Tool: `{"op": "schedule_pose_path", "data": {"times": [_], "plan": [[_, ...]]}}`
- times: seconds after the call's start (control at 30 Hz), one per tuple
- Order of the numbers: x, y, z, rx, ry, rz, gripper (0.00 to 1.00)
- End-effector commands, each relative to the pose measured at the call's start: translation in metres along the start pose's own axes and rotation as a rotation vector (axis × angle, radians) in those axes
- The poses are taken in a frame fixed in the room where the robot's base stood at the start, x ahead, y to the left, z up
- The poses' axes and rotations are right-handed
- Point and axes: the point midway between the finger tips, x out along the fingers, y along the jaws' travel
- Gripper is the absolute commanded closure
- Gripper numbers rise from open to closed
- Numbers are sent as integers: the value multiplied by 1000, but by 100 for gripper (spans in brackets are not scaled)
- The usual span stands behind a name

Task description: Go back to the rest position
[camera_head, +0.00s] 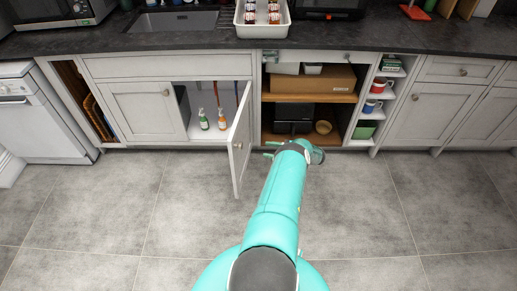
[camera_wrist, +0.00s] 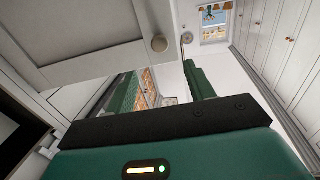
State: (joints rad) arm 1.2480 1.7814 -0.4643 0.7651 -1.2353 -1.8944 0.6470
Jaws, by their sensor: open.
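My gripper (camera_head: 270,149) is at the end of my teal arm, stretched forward at low height in front of the base cabinets. In the wrist view its two green fingers (camera_wrist: 163,85) stand apart, with nothing seen between them. An open cabinet door (camera_head: 240,140) swings out just left of my gripper.
Behind the open door, spray bottles (camera_head: 213,122) stand in the cabinet. Right of it, an open shelf unit (camera_head: 308,97) holds a box, a dark appliance and a bowl. The dark worktop (camera_head: 180,43) carries a white tray (camera_head: 262,31). The grey tiled floor (camera_head: 370,210) is clear.

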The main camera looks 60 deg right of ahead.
Motion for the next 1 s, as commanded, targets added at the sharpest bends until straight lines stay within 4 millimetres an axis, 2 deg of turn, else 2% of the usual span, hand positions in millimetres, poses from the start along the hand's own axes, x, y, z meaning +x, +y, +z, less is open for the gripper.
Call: {"op": "schedule_pose_path", "data": {"times": [0.1, 0.2, 0.8, 0.87, 0.97, 1.0], "plan": [[-12, 0, 1, 1, 0, 1, 46], [-15, 0, 0, 1, 0, 0, 46], [-15, 1, -1, -1, -1, 1, 46], [-12, 5, -5, -10, -5, 8, 46], [0, 26, -24, -49, -25, 46, 46], [9, 38, -36, -72, -37, 71, 46]]}}
